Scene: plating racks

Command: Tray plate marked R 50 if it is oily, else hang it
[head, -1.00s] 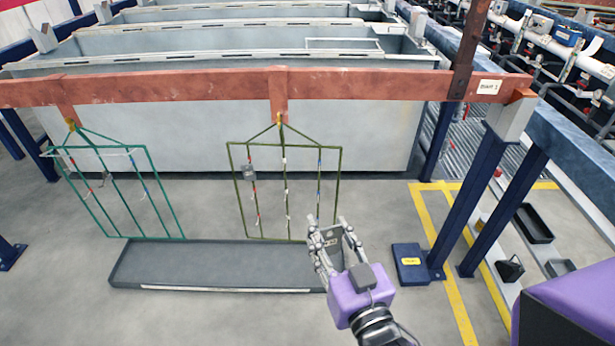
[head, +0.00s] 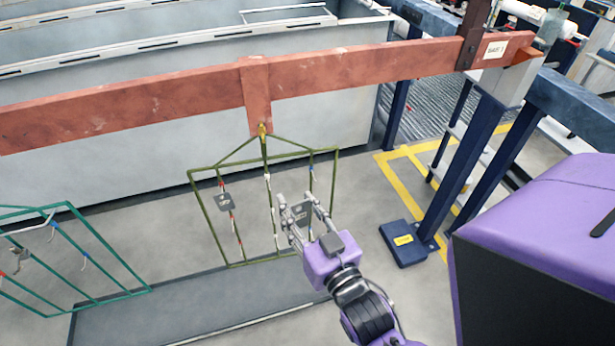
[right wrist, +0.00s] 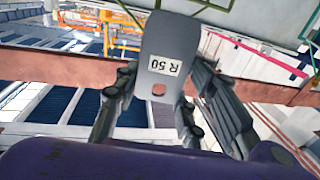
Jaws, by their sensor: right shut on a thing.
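My right gripper (head: 304,212) is shut on a small grey metal plate (head: 303,215) in the head view. In the right wrist view the plate (right wrist: 168,45) shows a label reading R 50 and a round hole near the fingers. Its visible face looks plain grey; I cannot tell whether it is oily. The gripper is in front of the olive green rack (head: 208,216), near its right-hand part. My left gripper is not in view.
The rack hangs from a red-brown beam (head: 150,115). A teal rack (head: 110,265) hangs at left. A long grey tray (head: 150,315) lies on the floor below. A dark blue foot (head: 403,243) with a yellow label stands right. Grey tanks (head: 100,60) are behind.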

